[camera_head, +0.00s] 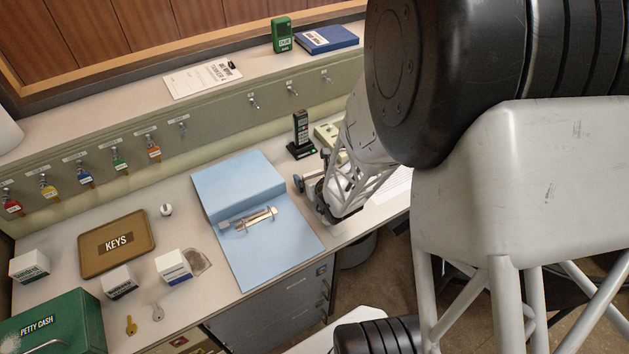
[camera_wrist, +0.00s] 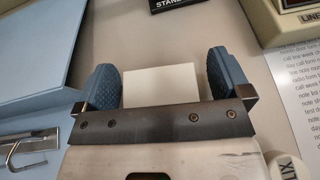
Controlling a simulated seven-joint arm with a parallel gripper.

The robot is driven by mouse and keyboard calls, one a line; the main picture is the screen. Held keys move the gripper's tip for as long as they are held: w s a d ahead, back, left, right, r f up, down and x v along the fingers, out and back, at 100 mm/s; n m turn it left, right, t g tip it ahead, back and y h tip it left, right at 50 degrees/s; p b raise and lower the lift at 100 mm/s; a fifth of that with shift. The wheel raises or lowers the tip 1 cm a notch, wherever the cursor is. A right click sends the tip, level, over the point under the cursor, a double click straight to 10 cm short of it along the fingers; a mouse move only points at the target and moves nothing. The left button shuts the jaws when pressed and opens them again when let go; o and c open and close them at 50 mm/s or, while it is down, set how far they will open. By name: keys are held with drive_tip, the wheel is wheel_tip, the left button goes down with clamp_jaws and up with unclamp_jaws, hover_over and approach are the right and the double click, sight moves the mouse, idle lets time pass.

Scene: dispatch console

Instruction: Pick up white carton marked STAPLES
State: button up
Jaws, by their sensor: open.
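My gripper (camera_wrist: 162,84) is open, with its blue fingertips apart over the desk. A plain white block (camera_wrist: 160,88), like a carton top, lies between the fingers, with a small gap at each side; no marking on it shows. In the head view my gripper (camera_head: 322,196) is right of the blue folder, and its own body hides what is under it. Three other white cartons stand at the left: one left of the keys tray (camera_head: 30,266), one in front of it (camera_head: 119,282) and one to its right (camera_head: 173,266). Their labels are too small to read.
An open blue folder (camera_head: 225,185) with a metal clip lies left of my gripper. A black handset (camera_head: 301,135) on its stand and a beige unit (camera_wrist: 293,18) are behind. A printed sheet (camera_wrist: 295,75) lies at right. The keys tray (camera_head: 95,235) and green cash box (camera_head: 75,325) are far left.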

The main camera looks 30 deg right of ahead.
idle(0.5)
drive_tip(key=c, duration=1.1)
drive_tip(key=shift+r, duration=5)
